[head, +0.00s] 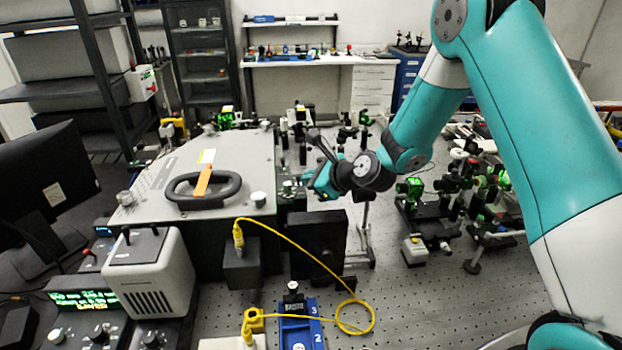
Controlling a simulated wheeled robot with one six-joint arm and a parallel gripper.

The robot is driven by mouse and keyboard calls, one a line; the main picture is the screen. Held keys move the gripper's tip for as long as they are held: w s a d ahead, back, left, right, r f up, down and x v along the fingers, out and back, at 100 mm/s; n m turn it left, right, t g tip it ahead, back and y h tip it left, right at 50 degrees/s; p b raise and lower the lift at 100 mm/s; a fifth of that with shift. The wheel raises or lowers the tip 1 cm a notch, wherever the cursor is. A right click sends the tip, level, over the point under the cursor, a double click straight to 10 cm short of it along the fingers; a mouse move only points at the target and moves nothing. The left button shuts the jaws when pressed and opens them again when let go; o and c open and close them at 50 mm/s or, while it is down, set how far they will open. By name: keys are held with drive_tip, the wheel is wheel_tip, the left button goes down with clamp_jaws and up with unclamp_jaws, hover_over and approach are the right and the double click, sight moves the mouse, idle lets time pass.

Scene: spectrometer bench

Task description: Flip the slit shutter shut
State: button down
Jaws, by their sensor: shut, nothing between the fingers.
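A large grey spectrometer-like housing (150,205) stands left of centre, with a black loop handle (180,204) on its lid. An orange strip (203,181) lies across the handle; I cannot tell whether it is part of a shutter. No slit shutter can be made out for certain.
A yellow cable (318,256) loops over the perforated bench (425,300) near a blue numbered block (300,325). A beige box (150,280) and a dark monitor (45,170) stand at left. Optics mounts (480,185) crowd the right. Bare bench shows at lower right.

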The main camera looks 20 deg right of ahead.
drive_tip(key=shift+w+r+m+g+p, duration=0.3)
drive_tip(key=shift+g+p, duration=0.3)
drive_tip(key=shift+p, duration=0.35)
drive_tip(key=shift+w+d+r+p, duration=0.15)
drive_tip(key=shift+w+p, duration=0.1)
drive_tip(key=shift+p, duration=0.4)
drive_tip(key=shift+w, duration=0.1)
drive_tip(key=shift+w+d+r, duration=0.1)
drive_tip(key=shift+w, duration=0.45)
drive_tip(key=shift+w+d+r, duration=0.1)
drive_tip(key=shift+w, duration=0.6)
drive_tip(key=shift+r, duration=0.1)
idle(0.5)
drive_tip(key=shift+r+p, duration=0.75)
drive_tip(key=shift+p, duration=0.2)
drive_tip(key=shift+d, duration=0.1)
